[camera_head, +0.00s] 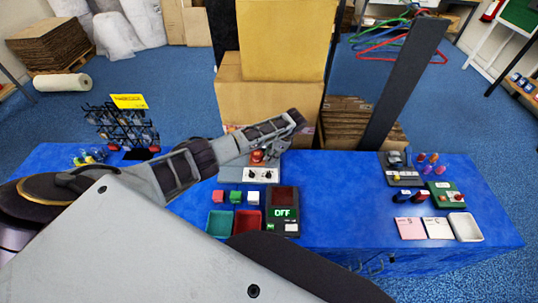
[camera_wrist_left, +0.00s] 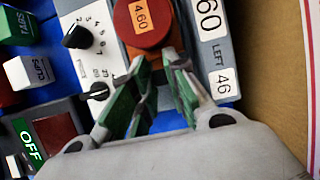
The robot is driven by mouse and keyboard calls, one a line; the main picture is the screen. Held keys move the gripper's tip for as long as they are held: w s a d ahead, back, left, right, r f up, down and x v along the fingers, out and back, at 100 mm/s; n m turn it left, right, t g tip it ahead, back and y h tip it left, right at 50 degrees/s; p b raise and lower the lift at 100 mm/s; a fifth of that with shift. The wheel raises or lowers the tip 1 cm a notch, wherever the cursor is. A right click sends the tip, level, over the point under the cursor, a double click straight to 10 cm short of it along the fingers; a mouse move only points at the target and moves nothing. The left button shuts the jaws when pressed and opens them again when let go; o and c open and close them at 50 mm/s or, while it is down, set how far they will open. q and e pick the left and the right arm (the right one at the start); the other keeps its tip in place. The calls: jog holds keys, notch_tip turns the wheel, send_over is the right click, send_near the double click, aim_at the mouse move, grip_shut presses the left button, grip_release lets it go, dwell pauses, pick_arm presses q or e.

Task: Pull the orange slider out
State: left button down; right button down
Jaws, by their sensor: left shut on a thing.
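The orange slider (camera_wrist_left: 186,92) shows in the left wrist view just behind a round red piece (camera_wrist_left: 147,26) with an orange "4.60" label, on a grey panel. My left gripper (camera_wrist_left: 160,72) has its green-padded fingertips close together at the slider, shut on it; the fingers hide part of it. In the head view my left arm reaches over the blue bench, and the red piece (camera_head: 258,156) shows below its end. The "60" and "LEFT 46" labels (camera_wrist_left: 217,65) lie to the right in the wrist view. My right gripper is not in view.
A panel with black knobs (camera_wrist_left: 92,45) is beside the slider. Colored blocks, trays and an "OFF" box (camera_head: 284,212) stand in front. A cardboard carton (camera_head: 245,100) is close behind. The middle right of the blue bench (camera_head: 335,190) is clear.

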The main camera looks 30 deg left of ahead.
pick_arm(q)
jog(key=shift+w+d, duration=0.1)
jog(key=shift+d, duration=0.1)
jog(key=c, duration=1.9)
grip_release()
jog(key=o, duration=0.5)
jog(key=shift+d, duration=0.1)
jog(key=shift+v, duration=6.05)
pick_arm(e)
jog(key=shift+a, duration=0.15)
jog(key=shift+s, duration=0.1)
